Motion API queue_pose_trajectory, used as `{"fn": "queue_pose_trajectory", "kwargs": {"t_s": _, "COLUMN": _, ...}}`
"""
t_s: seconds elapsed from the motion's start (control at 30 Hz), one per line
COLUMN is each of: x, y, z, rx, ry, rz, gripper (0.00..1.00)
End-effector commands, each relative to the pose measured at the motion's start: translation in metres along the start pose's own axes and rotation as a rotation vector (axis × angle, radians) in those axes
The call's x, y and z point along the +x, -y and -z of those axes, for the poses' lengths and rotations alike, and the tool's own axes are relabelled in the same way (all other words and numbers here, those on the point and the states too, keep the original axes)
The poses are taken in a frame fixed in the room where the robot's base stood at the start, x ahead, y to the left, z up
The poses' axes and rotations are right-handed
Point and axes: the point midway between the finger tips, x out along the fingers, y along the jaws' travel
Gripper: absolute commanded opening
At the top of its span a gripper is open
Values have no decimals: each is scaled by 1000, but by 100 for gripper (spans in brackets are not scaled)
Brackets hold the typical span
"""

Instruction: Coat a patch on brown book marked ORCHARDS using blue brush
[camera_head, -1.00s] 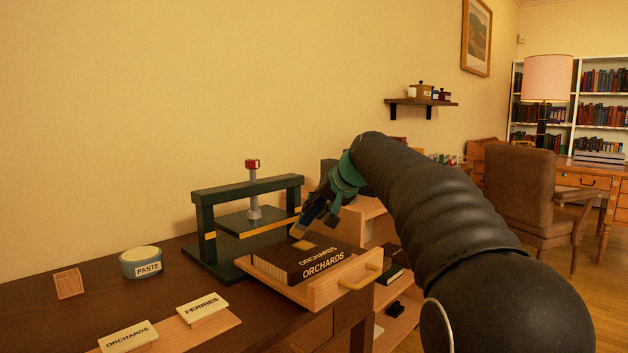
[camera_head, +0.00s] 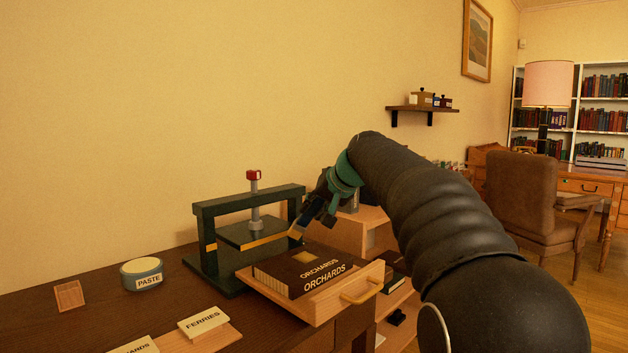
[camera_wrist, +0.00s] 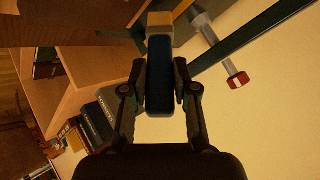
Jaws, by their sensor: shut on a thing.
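The brown book marked ORCHARDS (camera_head: 290,272) lies flat on a wooden tray with a handle (camera_head: 325,303). A small pale patch (camera_head: 304,257) shows on its dark cover. My gripper (camera_head: 318,208) is shut on the blue brush. The brush's pale bristles (camera_head: 297,230) point down and left, and appear a little above the book's back edge, apart from it. In the wrist view, the blue brush handle (camera_wrist: 158,75) sits between the two fingers of my gripper (camera_wrist: 162,88).
A dark green press (camera_head: 205,247) with a red-topped screw stands just behind the tray. FERRIES (camera_head: 203,322) and ORCHARDS label blocks lie in front. The desk between them is clear.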

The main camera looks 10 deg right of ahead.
Motion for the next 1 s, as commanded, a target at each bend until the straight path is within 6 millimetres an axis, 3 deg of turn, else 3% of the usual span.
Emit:
{"fn": "queue_pose_trajectory", "kwargs": {"t_s": 0.53, "x": -30, "y": 24, "z": 29, "rx": -3, "ry": 0, "rz": 2, "gripper": 0}}
{"fn": "queue_pose_trajectory", "kwargs": {"t_s": 1.0, "x": -33, "y": 27, "z": 31, "rx": -2, "ry": 2, "rz": 1, "gripper": 0}}
